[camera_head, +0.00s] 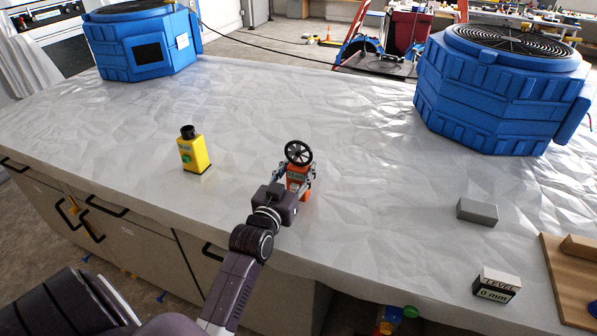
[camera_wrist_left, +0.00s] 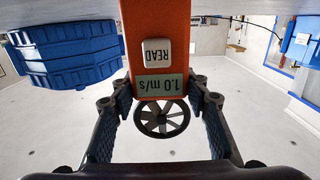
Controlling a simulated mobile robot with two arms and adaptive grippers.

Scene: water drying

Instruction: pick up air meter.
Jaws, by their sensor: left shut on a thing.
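The air meter (camera_head: 298,172) is an orange handheld body with a black fan wheel on top. It stands upright near the table's front edge in the head view. In the left wrist view the air meter (camera_wrist_left: 156,30) appears upside down, with a white READ button and a display reading 1.0 m/s. My left gripper (camera_head: 296,178) is shut on the air meter, with one finger on each side of it; the fingers also show in the left wrist view (camera_wrist_left: 160,100). Whether its base touches the table is hard to tell. My right gripper is not in view.
A grey block (camera_head: 477,212), a level box (camera_head: 496,285) reading 0 mm and a wooden board (camera_head: 567,290) lie to the right. Two blue blowers (camera_head: 142,45) (camera_head: 500,90) stand at the back. The white-covered table (camera_head: 330,110) is clear between.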

